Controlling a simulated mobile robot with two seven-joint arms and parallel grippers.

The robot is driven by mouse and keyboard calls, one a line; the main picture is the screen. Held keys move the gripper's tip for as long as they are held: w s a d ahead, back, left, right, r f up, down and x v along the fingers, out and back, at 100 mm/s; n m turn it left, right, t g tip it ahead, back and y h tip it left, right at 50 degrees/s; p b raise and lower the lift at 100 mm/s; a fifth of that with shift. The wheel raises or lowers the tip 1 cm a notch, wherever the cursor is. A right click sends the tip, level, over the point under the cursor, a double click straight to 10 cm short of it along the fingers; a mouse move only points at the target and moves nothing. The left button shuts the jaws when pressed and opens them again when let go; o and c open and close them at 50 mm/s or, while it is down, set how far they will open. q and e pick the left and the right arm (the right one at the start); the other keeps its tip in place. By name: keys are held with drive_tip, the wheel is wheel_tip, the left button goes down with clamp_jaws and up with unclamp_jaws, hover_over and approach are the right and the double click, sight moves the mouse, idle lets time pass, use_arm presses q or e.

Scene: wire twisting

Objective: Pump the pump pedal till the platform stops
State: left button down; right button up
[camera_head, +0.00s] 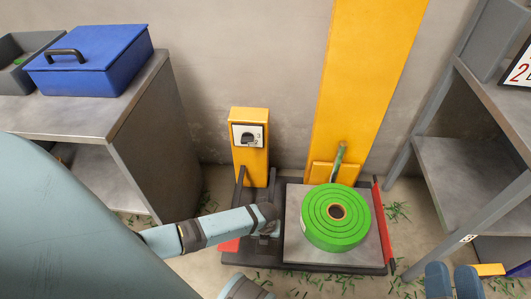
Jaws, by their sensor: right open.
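The platform (297,245) is a grey metal plate low on a dark base in front of a tall yellow column (365,70). A green ring-shaped coil (322,235) lies flat on it. A red piece (229,245), perhaps the pump pedal, shows at the base's left side, partly hidden by my left arm. My left arm reaches in from the left and ends over the base, left of the platform. Its fingers cannot be made out. My right gripper (453,281) is at the bottom right edge, open, away from the platform and apart from the coil.
A yellow post (250,145) with a switch box stands behind the base. A grey cabinet (80,115) with a blue toolbox (90,70) is at left. Metal shelving (465,175) stands at right. A red bar (383,225) edges the base's right side. Green scraps litter the floor.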

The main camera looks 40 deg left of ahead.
sight(265, 246)
use_arm(q)
wheel_tip(265, 246, down, 6)
drive_tip(key=b, duration=0.2)
drive_tip(key=shift+f+b, duration=0.1)
drive_tip(key=shift+b, duration=0.3)
use_arm(e)
drive_tip(key=f+g, duration=0.1)
drive_tip(key=f, duration=0.1)
drive_tip(key=f+g, duration=0.1)
drive_tip(key=f, duration=0.2)
drive_tip(key=shift+w+a+f+n, duration=0.1)
drive_tip(key=shift+a+f+n, duration=0.1)
drive_tip(key=shift+n, duration=0.1)
use_arm(q)
drive_tip(key=shift+f, duration=0.1)
